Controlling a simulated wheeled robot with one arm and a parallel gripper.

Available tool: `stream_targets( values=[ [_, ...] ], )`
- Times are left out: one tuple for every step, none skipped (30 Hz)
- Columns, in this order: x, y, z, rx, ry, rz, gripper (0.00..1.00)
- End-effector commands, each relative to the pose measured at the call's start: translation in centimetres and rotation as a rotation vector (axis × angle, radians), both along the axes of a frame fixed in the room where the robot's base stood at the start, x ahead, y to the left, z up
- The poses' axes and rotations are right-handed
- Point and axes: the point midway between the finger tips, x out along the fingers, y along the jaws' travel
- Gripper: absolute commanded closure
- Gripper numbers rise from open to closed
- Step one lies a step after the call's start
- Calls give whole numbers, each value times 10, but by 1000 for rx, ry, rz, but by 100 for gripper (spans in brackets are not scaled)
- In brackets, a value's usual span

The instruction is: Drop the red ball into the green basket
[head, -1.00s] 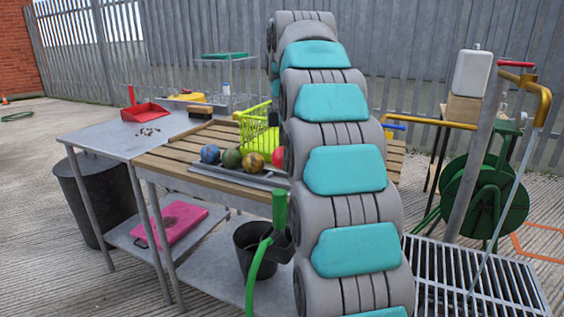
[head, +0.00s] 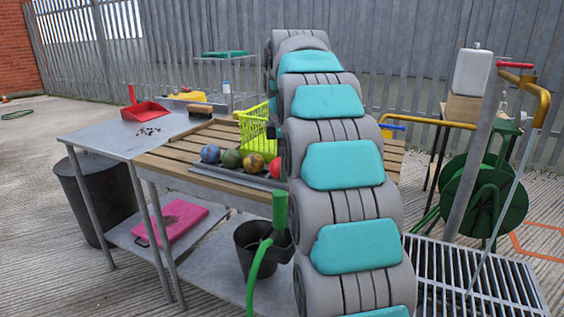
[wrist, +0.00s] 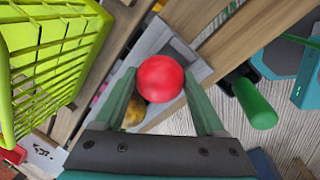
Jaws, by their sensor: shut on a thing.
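The red ball (wrist: 160,78) sits between the fingers of my gripper (wrist: 161,84) in the wrist view, and my gripper is shut on it. In the head view the red ball (head: 276,168) shows only partly, at the edge of my arm, which hides the gripper there. The lime-green basket (wrist: 50,55) is at the left of the wrist view, beside the ball and apart from it. In the head view the basket (head: 254,124) stands on the slatted table behind the balls, its right part hidden by my arm.
A grey tray (head: 232,177) along the table's front holds a blue ball (head: 210,153), a green ball (head: 231,158) and an orange-yellow ball (head: 253,162). A red dustpan (head: 145,110) lies at the left. A black bucket (head: 252,250) and green hose handle (head: 280,212) are below the front edge.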

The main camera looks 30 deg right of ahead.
Motion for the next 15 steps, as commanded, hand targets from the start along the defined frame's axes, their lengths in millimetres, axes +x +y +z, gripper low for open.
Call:
stream_targets(
  values=[
    [0, 0, 0, 0, 0, 0, 89],
    [0, 0, 0, 0, -1, 0, 89],
    [0, 0, 0, 0, -1, 0, 89],
    [0, 0, 0, 0, -1, 0, 89],
    [0, 0, 0, 0, -1, 0, 89],
    [0, 0, -1, 0, 0, 0, 89],
    [0, 0, -2, 0, 0, 0, 89],
    [0, 0, -3, 0, 0, 0, 89],
    [0, 0, -4, 0, 0, 0, 89],
    [0, 0, -5, 0, 1, 0, 89],
    [0, 0, -4, 0, 0, 0, 24],
    [0, 0, -4, 0, 0, 0, 20],
    [0, 0, -3, 0, 0, 0, 17],
    [0, 0, -3, 0, -1, 0, 13],
    [0, 0, -3, 0, 0, 0, 9]
  ],
)
